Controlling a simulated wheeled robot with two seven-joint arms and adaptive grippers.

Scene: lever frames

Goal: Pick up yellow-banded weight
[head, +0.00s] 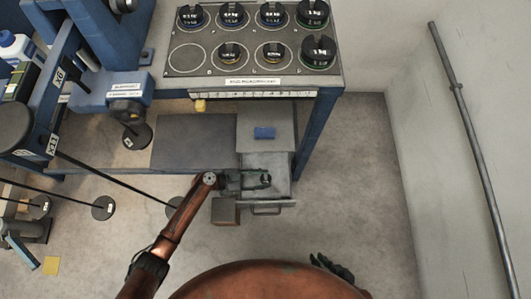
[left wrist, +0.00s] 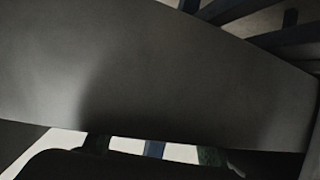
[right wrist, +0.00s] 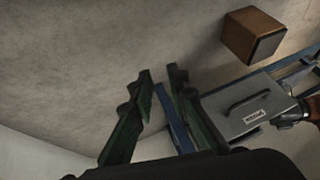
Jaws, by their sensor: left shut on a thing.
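Two weights with yellowish edges, one left (head: 229,53) and one right (head: 272,55), sit in the front row of the weight tray (head: 208,72) in the head view. The front-left recess is empty. My left gripper (head: 264,180) is over the open drawer (head: 280,160), away from the tray. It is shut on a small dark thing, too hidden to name. A broad dark grey surface (left wrist: 150,70) fills most of the left wrist view and covers its fingertips. My right gripper (right wrist: 160,72) is open and empty, low near my body; it also shows in the head view (head: 332,268).
More weights, some green-edged, fill the tray's other recesses. A blue block (head: 264,133) lies on the drawer cabinet under the bench. A brown box (head: 225,211) stands beside the drawer. Blue bench legs (head: 318,135) are close by. The floor at right is clear.

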